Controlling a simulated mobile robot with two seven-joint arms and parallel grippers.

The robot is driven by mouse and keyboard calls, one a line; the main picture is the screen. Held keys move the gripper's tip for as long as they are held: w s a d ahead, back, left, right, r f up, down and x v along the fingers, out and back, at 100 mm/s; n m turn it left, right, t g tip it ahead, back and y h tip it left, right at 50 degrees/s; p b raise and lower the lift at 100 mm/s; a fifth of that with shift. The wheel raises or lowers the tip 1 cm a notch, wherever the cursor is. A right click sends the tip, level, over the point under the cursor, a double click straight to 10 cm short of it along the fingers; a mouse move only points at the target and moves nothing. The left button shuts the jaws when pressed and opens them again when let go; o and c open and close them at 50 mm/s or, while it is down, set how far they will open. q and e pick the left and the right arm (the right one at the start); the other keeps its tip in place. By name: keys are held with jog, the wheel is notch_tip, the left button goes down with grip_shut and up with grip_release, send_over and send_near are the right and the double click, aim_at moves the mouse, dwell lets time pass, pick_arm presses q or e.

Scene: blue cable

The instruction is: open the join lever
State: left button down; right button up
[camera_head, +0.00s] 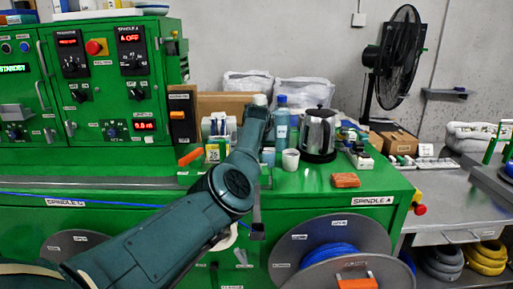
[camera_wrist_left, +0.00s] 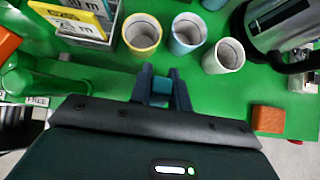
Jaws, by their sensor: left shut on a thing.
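An orange handle (camera_head: 190,157) stands left of my forearm at the back of the bench. A label reading FREE (camera_wrist_left: 37,101) shows at the left in the wrist view. My right gripper is not in view.
The green bench (camera_head: 290,182) holds a kettle (camera_head: 319,135), a white cup (camera_head: 290,159), a blue bottle (camera_head: 282,122) and an orange block (camera_head: 345,180). A cable reel (camera_head: 331,250) sits below at right. A blue cable (camera_head: 100,200) runs along the left front.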

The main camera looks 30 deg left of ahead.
pick_arm(q)
jog(key=shift+r, duration=0.1)
dwell(0.4)
jog(key=c, duration=1.3)
grip_release()
jog(key=shift+w, duration=0.1)
jog(key=b+v, duration=0.3)
jog(key=v, duration=1)
